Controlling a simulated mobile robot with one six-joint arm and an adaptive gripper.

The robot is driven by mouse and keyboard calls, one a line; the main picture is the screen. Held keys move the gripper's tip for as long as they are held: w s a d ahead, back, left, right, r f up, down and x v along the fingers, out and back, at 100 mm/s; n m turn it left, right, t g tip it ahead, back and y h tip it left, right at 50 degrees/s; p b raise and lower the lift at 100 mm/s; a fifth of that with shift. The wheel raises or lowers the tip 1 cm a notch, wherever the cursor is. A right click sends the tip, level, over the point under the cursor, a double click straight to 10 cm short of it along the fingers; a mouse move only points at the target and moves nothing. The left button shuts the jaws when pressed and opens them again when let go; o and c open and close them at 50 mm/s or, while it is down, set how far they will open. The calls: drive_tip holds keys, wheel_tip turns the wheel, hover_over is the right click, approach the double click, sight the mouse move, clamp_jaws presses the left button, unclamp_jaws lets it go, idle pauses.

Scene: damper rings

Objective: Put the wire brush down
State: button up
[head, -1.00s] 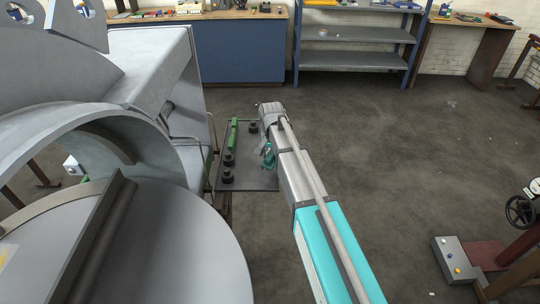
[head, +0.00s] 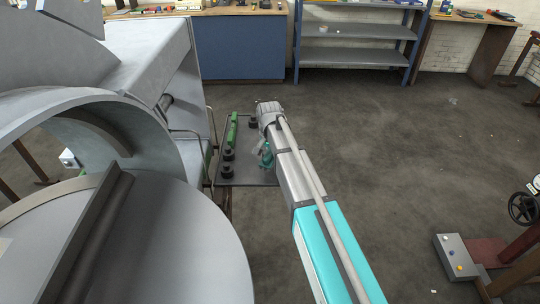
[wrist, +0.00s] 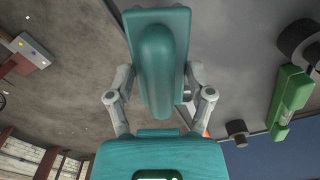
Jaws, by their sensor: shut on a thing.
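My gripper (head: 266,160) hangs from the end of my arm over the right part of a small dark tray table (head: 250,178). In the wrist view its grey finger links (wrist: 160,98) stand on both sides of a teal block with a rounded ridge, which I take to be the wire brush (wrist: 160,60). The gripper is shut on it. Its bristles are not visible, and I cannot tell whether it touches the table. In the head view the arm and gripper largely hide it.
A green block (head: 232,130) and several black round pieces (head: 227,170) are on the table's left and back parts. A large grey cylindrical housing (head: 160,250) stands close on the left. Open floor (head: 400,170) lies to the right.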

drive_tip(key=shift+f+b, duration=1)
drive_tip(key=shift+f, duration=0.3)
drive_tip(key=shift+s, duration=0.15)
